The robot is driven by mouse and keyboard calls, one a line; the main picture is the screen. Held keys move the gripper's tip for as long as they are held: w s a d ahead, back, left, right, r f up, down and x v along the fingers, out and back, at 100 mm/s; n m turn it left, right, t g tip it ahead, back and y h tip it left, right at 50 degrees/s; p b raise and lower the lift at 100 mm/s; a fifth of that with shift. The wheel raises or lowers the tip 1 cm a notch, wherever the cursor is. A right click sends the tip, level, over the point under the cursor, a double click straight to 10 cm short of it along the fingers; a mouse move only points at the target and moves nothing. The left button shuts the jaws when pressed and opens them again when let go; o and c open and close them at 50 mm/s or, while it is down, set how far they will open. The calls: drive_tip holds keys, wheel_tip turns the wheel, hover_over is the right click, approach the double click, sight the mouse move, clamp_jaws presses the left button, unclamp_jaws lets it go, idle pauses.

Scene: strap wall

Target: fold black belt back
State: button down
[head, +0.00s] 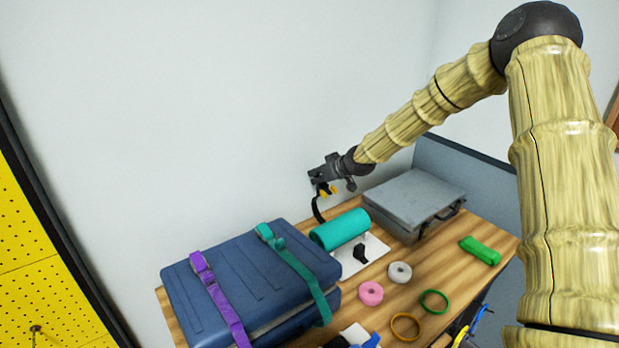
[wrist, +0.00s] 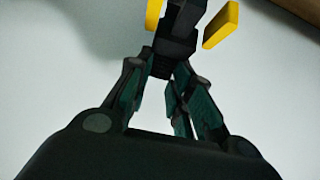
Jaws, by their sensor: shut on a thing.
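The black belt (head: 317,209) hangs from my gripper (head: 324,188) in the head view, curving down behind the left end of a teal roll (head: 338,230). A black piece (head: 361,253), perhaps the belt's other end, lies on a white mat (head: 372,247) in front of the roll. The roll hides the part between, so I cannot tell how they join. My gripper is above and behind the roll, near the wall. In the wrist view my gripper (wrist: 174,62) is shut on a dark part of the belt (wrist: 178,30), with yellow pieces on both sides.
A blue case (head: 245,270) with purple and teal straps stands at left. A grey case (head: 412,200) stands right of the roll. Pink (head: 370,293) and white (head: 400,272) rolls, two rings and a green bundle (head: 480,250) lie in front. The wall is close behind.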

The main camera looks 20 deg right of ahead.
drive_tip(key=shift+f, duration=0.25)
drive_tip(key=c, duration=1.3)
unclamp_jaws()
drive_tip(key=shift+s, duration=0.1)
drive_tip(key=shift+o, duration=0.2)
drive_tip(key=shift+f, duration=0.15)
drive_tip(key=shift+s+d+r, duration=0.1)
drive_tip(key=shift+s+r, duration=0.1)
drive_tip(key=shift+r, duration=0.3)
drive_tip(key=v, duration=1.1)
drive_tip(key=shift+d+f, duration=0.1)
